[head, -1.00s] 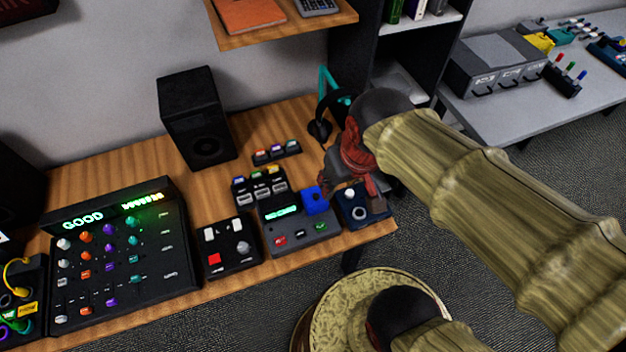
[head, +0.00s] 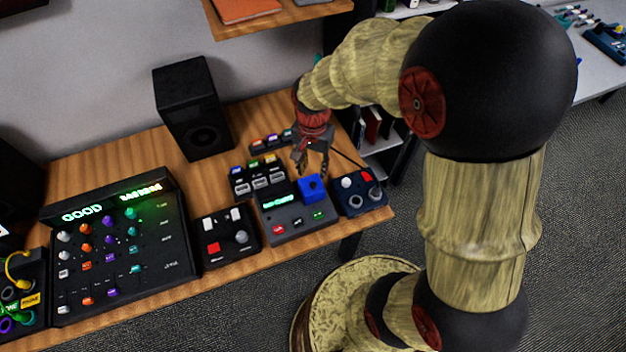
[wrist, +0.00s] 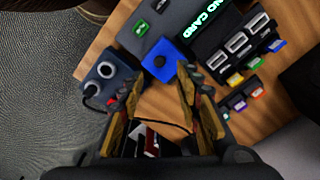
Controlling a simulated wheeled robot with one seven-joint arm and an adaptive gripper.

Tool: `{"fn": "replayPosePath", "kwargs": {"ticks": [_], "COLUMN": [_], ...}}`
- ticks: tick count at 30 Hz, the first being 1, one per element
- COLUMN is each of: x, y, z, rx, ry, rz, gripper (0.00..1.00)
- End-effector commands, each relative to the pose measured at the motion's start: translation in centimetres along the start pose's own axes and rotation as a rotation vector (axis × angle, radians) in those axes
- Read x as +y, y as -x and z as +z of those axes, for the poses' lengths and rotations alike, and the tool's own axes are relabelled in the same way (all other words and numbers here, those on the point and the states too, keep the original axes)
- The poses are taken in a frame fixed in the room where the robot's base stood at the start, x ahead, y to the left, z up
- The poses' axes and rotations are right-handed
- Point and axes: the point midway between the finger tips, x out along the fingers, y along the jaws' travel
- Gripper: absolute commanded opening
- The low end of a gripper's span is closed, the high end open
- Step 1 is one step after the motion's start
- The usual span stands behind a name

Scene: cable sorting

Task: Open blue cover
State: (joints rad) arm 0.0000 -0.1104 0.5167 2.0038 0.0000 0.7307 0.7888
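The blue cover (head: 312,187) is a small bright blue block on the back right corner of a dark grey device (head: 290,222) with a green lit display. I cannot tell for sure whether the cover is raised. My gripper (head: 311,168) is just behind and above the cover, pointing down. In the wrist view my gripper (wrist: 165,88) has its fingers spread with nothing between the tips. The cover lies just beyond them, apparently untouched.
A dark blue box (head: 362,196) with a knob, red button and cable stands close on the right. A black box with slots (head: 258,181) is behind left. A red-button box (head: 228,240) is left, beside a large lit panel (head: 120,250). A speaker (head: 190,108) stands behind.

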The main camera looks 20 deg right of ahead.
Motion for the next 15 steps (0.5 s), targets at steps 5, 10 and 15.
{"fn": "replayPosePath", "kwargs": {"ticks": [5,10,15], "x": [0.1,0.1,0.1], "y": [-2.7,-5.3,-6.9], "z": [0.1,0.1,0.1], "rx": [-0.004,-0.002,-0.001], "ry": [0.001,0.002,0.003], "rz": [0.004,0.002,0.001], "gripper": [0.34,0.34,0.34]}}
